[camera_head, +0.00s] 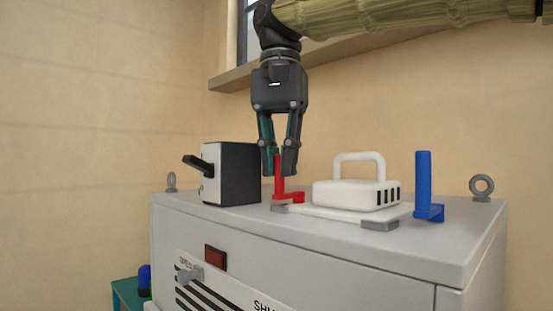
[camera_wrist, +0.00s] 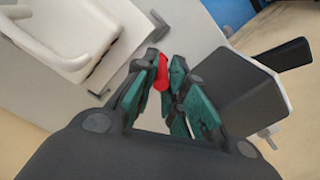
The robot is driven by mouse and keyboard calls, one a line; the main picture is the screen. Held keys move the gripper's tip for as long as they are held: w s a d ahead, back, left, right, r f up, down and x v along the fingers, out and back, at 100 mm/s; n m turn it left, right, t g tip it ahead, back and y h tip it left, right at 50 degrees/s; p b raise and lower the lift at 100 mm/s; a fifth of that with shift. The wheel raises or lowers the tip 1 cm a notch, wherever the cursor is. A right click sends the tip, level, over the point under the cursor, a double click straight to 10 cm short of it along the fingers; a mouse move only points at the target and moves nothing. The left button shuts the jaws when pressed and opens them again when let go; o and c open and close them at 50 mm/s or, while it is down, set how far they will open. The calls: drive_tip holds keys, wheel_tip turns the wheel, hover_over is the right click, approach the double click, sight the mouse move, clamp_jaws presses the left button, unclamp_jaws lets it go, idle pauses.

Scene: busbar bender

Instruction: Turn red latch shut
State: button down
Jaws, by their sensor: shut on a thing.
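The red latch (camera_head: 279,182) stands on top of the grey cabinet, at the left end of a white plate. It has an upright post and a short foot pointing right toward the white handled block. My gripper (camera_head: 280,170) points straight down from above and is shut on the upper part of the post, one finger on each side. In the wrist view the red latch (camera_wrist: 162,72) shows between the green-padded fingers (camera_wrist: 165,85). Most of its lower part is hidden there.
A dark box with a black lever (camera_head: 232,174) stands close left of my gripper. A white handled block (camera_head: 357,193) is to the right, then a blue latch (camera_head: 423,185). Lifting eyes (camera_head: 482,186) sit at the cabinet's back corners. A window sill (camera_head: 300,66) is behind my arm.

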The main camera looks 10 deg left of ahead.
drive_tip(key=shift+n, duration=0.3)
drive_tip(key=shift+s+d, duration=0.1)
drive_tip(key=n, duration=0.1)
drive_tip(key=d+n, duration=0.1)
drive_tip(key=n, duration=0.2)
drive_tip(key=shift+s+d+r+n, duration=0.1)
drive_tip(key=shift+s+d+n, duration=0.15)
drive_tip(key=shift+d+n, duration=0.1)
drive_tip(key=d+n, duration=0.1)
drive_tip(key=n, duration=0.2)
drive_tip(key=shift+d, duration=0.2)
drive_tip(key=shift+w+d+n, duration=0.1)
drive_tip(key=shift+d+n, duration=0.2)
drive_tip(key=shift+n, duration=0.6)
drive_tip(key=shift+w+d+n, duration=0.1)
drive_tip(key=shift+d+n, duration=0.2)
drive_tip(key=shift+n, duration=0.55)
